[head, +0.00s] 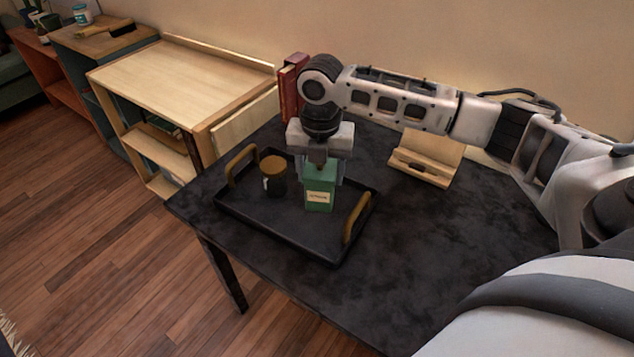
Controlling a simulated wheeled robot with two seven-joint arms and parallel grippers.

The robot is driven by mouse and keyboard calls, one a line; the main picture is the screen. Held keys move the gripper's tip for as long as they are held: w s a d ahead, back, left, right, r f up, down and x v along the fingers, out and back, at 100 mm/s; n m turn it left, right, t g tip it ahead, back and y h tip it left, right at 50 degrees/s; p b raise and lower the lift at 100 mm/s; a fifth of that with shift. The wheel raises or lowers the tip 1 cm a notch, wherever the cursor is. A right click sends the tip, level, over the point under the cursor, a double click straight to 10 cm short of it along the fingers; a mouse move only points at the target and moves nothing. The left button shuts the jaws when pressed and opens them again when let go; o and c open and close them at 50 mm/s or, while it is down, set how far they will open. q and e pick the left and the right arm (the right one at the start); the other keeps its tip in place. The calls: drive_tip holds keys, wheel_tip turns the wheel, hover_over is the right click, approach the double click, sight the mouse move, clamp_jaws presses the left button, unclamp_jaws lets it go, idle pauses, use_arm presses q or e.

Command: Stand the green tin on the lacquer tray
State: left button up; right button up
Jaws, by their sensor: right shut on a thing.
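The green tin (319,196) has a pale label and is upright, in the right part of the black lacquer tray (283,232) as seen in the head view. My right gripper (320,168) points down from above and is shut on the upper part of the tin. Whether the tin's base touches the tray floor or hangs just above it, I cannot tell. The tray has two wooden handles and lies on the dark table. My left gripper is out of view.
A dark jar with a brown lid (273,176) stands in the tray, left of the tin. Red books (291,88) stand at the table's back edge. A wooden stand (426,158) is at the back right. The front right of the table (400,255) is clear.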

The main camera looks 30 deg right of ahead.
drive_tip(key=w+f, duration=0.1)
drive_tip(key=w+d+f, duration=0.1)
drive_tip(key=f, duration=0.1)
drive_tip(key=shift+w+d+f, duration=0.15)
drive_tip(key=shift+w+f, duration=0.1)
drive_tip(key=shift+w, duration=0.1)
wheel_tip(320, 180, down, 3)
drive_tip(key=shift+w, duration=0.1)
drive_tip(key=shift+f, duration=0.1)
drive_tip(key=shift+f, duration=0.1)
drive_tip(key=o, duration=1.3)
drive_tip(key=shift+f, duration=0.1)
drive_tip(key=shift+c, duration=0.2)
wheel_tip(320, 180, up, 12)
drive_tip(key=shift+r, duration=0.2)
